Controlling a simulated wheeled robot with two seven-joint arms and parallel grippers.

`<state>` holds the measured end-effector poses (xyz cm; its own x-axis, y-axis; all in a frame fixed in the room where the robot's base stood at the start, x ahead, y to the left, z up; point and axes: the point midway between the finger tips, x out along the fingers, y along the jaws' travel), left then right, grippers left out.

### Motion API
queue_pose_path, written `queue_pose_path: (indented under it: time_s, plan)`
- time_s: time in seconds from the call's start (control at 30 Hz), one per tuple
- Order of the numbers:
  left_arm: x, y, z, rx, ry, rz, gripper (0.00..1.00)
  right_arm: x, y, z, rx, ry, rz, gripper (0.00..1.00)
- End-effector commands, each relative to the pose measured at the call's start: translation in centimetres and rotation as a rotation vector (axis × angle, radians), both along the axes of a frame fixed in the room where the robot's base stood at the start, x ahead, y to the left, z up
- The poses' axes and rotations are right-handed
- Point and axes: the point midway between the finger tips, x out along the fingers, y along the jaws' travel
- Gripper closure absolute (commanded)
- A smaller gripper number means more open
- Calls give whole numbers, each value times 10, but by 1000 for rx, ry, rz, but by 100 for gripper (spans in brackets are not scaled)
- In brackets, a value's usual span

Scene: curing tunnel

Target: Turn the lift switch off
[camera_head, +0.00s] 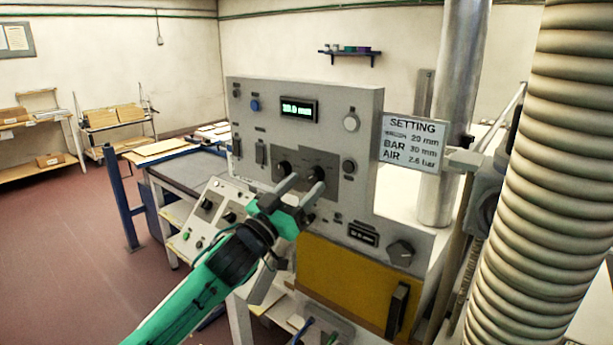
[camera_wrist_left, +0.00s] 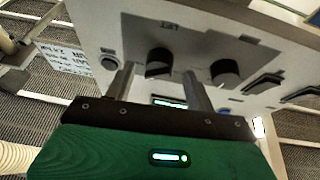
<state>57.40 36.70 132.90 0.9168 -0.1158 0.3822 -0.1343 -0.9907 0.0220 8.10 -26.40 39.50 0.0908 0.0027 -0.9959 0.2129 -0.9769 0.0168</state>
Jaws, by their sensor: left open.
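The grey control panel (camera_head: 365,110) stands upright in front of me. Two black knobs sit side by side on it, a left one (camera_head: 284,168) and a right one (camera_head: 316,173). In the wrist view, which is upside down, the LIFT label (camera_wrist_left: 170,25) is on a darker plate by the right knob (camera_wrist_left: 158,62); the left knob (camera_wrist_left: 225,72) is further right there. My left gripper (camera_head: 309,181) is open at the panel, its fingers seeming to lie on either side of the right knob. Contact and the knob's exact setting cannot be told. My right gripper is not seen.
A display (camera_head: 299,109) and black rocker switches (camera_head: 261,152) are near the knobs. A sloped button box (camera_head: 208,215) is at lower left.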

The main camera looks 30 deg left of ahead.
Motion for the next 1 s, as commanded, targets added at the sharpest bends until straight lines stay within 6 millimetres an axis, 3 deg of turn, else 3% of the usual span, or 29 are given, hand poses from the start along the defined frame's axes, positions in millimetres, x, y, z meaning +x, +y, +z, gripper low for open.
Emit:
queue_pose_path:
  time_s: [0.2,0.53,0.77,1.0]
  plan:
    - [15,-2,7,0,0,0,45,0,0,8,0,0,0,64]
    - [17,-2,7,0,0,0,45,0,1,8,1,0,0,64]
    - [17,-2,7,0,0,0,88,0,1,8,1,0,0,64]
    - [17,-3,7,-14,1,-1,89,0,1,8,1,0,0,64]
